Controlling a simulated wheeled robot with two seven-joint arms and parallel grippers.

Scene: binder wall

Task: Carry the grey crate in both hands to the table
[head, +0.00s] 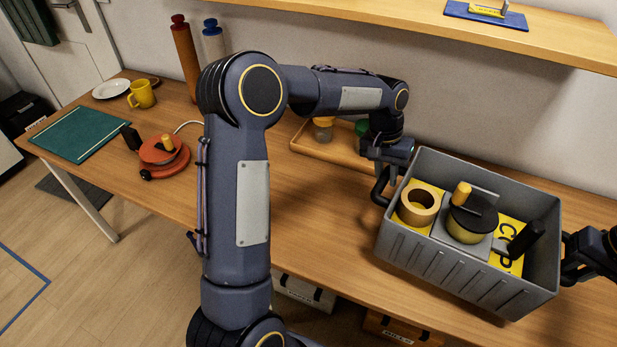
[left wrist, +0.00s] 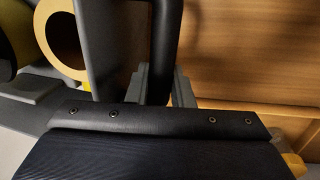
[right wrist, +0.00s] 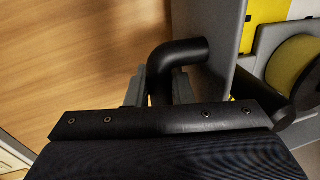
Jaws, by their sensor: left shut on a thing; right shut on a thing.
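The grey crate (head: 465,276) is at the right of the head view, over the right part of the wooden table (head: 310,215). I cannot tell whether its base touches the tabletop. Inside it are a tan ring-shaped roll (head: 405,213), a black-topped yellow item (head: 470,222) and a yellow card. My left gripper (head: 388,168) is shut on the crate's left black handle, which also shows in the left wrist view (left wrist: 163,50). My right gripper (head: 572,258) is shut on the right black handle, seen in the right wrist view (right wrist: 178,55); it is partly cut off in the head view.
A wooden tray (head: 340,155) with small jars lies behind the crate's left side. A red-orange device (head: 163,157), green mat (head: 80,134), yellow mug (head: 142,94) and plate (head: 111,89) are at the left. A shelf (head: 470,28) overhangs the back. Bins (head: 303,293) stand under the table.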

